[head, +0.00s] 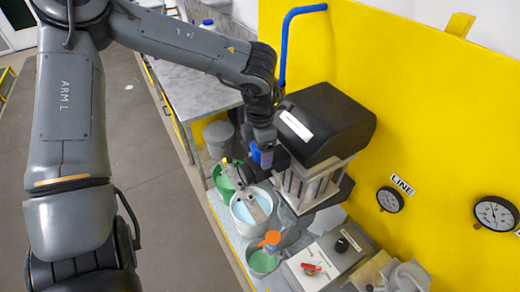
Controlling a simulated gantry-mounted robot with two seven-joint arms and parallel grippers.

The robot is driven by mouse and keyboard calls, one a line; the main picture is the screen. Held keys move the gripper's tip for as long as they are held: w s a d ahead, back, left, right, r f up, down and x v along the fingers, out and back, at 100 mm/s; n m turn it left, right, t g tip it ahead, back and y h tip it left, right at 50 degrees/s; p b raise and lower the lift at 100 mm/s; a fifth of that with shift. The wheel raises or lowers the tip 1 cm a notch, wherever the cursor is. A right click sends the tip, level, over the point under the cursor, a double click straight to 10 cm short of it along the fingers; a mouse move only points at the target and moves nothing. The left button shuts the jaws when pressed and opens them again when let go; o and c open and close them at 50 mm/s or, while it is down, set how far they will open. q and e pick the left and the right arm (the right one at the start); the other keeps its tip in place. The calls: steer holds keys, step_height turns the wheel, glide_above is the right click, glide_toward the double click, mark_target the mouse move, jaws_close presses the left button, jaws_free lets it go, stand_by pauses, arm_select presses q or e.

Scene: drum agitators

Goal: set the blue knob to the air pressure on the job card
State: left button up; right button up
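My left arm reaches in from the upper left, and its gripper (264,148) points down at the left side of a black motor housing (325,122). A small blue-violet piece (262,157) shows at the fingertips. It may be the blue knob, but I cannot tell whether the fingers grip it or are only beside it. A round gauge marked LINE (390,200) and a larger white-faced gauge (495,213) are on the yellow panel; their readings are too small to make out. I cannot make out a job card. My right gripper is not in view.
Below the gripper stand a green container (224,180), a white bucket of pale blue liquid (252,208) and a pot of green liquid (264,262). A control box (325,262) with a red handle is nearby. A blue pipe (287,45) runs up the yellow panel (430,110).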

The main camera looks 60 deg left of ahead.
arm_select(q)
steer(key=shift+r, duration=0.1)
step_height(320, 180, up, 9)
steer(key=shift+r+b, duration=0.15)
steer(key=shift+b, duration=0.45)
steer(key=shift+r, duration=0.65)
steer(key=shift+s, duration=0.1)
